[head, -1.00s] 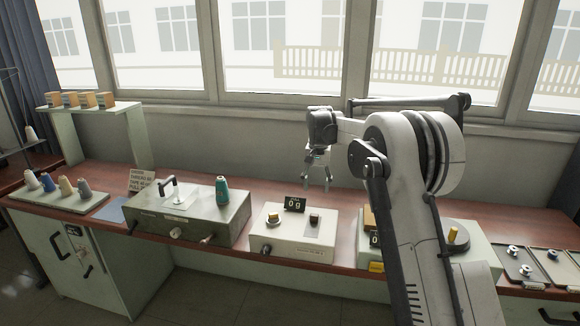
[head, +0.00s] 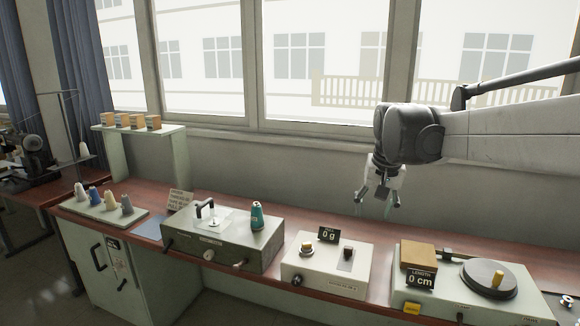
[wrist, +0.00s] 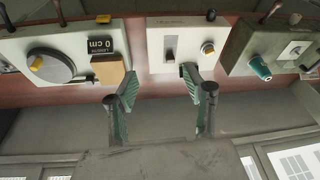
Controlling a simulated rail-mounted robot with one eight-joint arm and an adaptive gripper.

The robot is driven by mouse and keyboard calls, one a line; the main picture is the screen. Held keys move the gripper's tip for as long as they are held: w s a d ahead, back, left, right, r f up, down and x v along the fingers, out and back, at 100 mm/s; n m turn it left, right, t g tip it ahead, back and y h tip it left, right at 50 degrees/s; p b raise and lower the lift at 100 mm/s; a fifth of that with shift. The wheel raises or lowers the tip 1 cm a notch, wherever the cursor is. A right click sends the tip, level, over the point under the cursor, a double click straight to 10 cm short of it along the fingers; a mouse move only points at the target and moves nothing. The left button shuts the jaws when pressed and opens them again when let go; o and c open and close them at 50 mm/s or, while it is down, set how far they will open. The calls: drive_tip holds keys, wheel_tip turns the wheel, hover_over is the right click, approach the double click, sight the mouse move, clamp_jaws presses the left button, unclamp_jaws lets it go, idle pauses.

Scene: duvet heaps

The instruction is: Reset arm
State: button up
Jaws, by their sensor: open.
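My gripper (head: 379,196) hangs open and empty in the head view, above the back of the bench, behind and between the scale box and the length device. In the wrist view my gripper (wrist: 153,85) shows its two green-lined fingers spread apart with nothing between them. My arm comes in from the right edge of the head view, roughly level.
Along the red-brown bench (head: 150,229) stand a cone tray (head: 98,209), a grey-green box (head: 225,243) with a teal cone (head: 257,215), a white box (head: 329,270) reading 0 g, and a length device (head: 455,296) reading 0 cm. Windows line the back wall.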

drive_tip(key=s+f+n+t, duration=0.1)
drive_tip(key=s+f, duration=0.3)
drive_tip(key=s, duration=1)
drive_tip(key=s+f+n+t, duration=0.1)
drive_tip(key=s+f, duration=0.3)
drive_tip(key=s, duration=1)
drive_tip(key=shift+s+a+f+t, duration=0.15)
drive_tip(key=shift+s+a+t, duration=0.1)
drive_tip(key=shift+t, duration=0.65)
